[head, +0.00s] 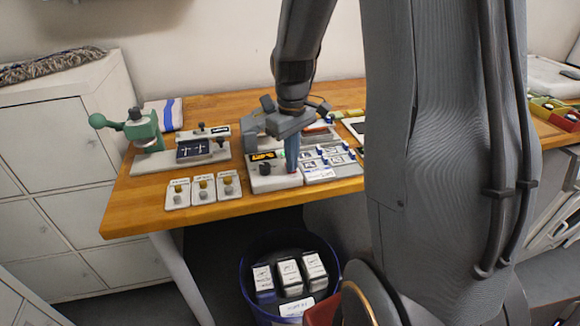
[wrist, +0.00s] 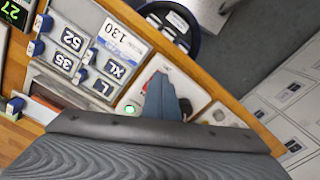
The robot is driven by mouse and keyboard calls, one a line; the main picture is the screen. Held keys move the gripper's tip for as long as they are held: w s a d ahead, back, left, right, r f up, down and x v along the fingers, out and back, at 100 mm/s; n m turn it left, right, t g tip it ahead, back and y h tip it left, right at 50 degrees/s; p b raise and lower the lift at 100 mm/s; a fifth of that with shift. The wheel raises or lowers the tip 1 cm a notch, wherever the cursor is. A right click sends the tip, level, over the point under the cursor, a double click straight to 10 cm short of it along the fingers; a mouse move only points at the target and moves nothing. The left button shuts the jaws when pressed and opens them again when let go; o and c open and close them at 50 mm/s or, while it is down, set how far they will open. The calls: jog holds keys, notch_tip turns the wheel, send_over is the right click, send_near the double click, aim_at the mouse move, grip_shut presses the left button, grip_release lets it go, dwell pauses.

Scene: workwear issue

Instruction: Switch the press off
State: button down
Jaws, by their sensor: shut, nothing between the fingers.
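The press's pale control box (head: 275,182) stands at the table's front edge, with a lit orange display (head: 262,156) and a black knob (head: 266,168). My gripper (head: 292,170) points down over its right part, its blue fingers shut and empty. In the wrist view the fingertips (wrist: 161,80) are at a red button (wrist: 148,72), partly hiding it; I cannot tell if they touch it. A green lamp (wrist: 130,109) glows on the box near the button. The black knob (wrist: 186,107) is on the other side of the fingers.
Size tiles with blue clips (head: 326,160) adjoin the box on the right. A green hand-lever device (head: 142,130) and several small knobbed plates (head: 203,189) stand to the left. A blue bin (head: 250,295) with labelled packs is below the table edge.

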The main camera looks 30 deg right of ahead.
jog(key=shift+f, duration=0.15)
notch_tip(320, 180, up, 7)
jog(key=p, duration=0.6)
dwell(0.4)
dwell(0.4)
jog(key=shift+s+a+f, duration=0.1)
jog(key=shift+s+a, duration=0.05)
jog(key=shift+a, duration=0.1)
jog(key=s+a+f+m+t+b, duration=0.1)
jog(key=s+a+f+m+b, duration=0.2)
jog(key=s+a, duration=0.6)
jog(key=s+f+b, duration=0.1)
jog(key=s+b, duration=0.1)
jog(key=shift+s+a+f+m, duration=0.2)
jog(key=shift+s+f+m, duration=0.2)
